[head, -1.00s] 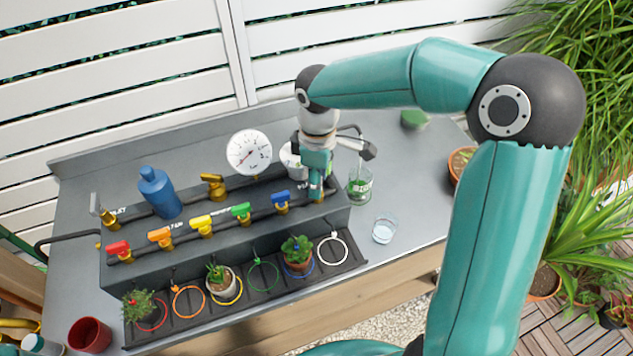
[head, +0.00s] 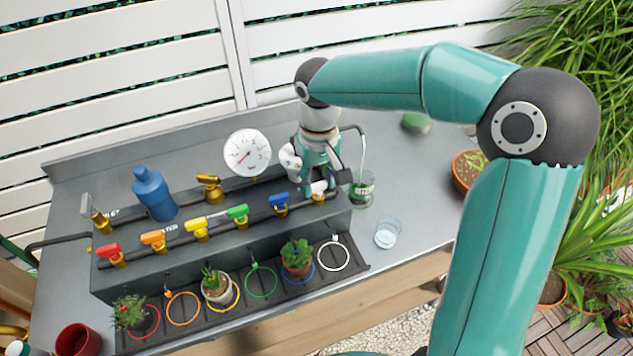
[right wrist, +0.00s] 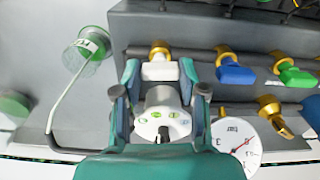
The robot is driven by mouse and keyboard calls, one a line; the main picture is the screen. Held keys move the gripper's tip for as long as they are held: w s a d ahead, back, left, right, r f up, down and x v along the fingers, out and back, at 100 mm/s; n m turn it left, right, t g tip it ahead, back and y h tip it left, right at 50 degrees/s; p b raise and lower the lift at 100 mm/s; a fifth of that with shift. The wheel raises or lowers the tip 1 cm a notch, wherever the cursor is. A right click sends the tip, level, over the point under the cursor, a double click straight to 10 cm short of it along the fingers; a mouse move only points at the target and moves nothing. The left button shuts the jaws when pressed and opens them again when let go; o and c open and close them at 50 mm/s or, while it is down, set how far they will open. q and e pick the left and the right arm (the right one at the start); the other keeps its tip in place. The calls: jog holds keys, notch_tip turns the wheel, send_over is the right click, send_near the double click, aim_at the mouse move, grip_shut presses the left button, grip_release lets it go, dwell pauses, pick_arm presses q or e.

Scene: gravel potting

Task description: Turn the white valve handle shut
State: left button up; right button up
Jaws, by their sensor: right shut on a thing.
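The white valve handle (head: 319,187) is at the right end of the row of coloured valves on the dark manifold. Its brass valve body shows just below it in the head view. My right gripper (head: 326,174) is at this valve, coming down from above and behind. In the right wrist view the white handle (right wrist: 159,71) lies between the two fingers of my right gripper (right wrist: 160,78), below its brass fitting, and the gripper is shut on it. Part of the handle is hidden by the gripper in the head view. My left gripper is out of view.
The blue valve handle (head: 279,198) is close to the left of the white one. A bent tube ends at a glass of green liquid (head: 363,188) to the right; a clear glass (head: 387,233) stands nearer. A pressure gauge (head: 247,152) rises behind. Potted plants stand in front.

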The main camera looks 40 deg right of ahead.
aim_at(317, 183)
jog(key=shift+w+r+m, duration=0.1)
jog(key=shift+w+m, duration=0.05)
jog(key=shift+m, duration=0.35)
jog(key=o, duration=1.1)
jog(key=shift+o, duration=0.2)
notch_tip(317, 183, up, 12)
dwell(0.3)
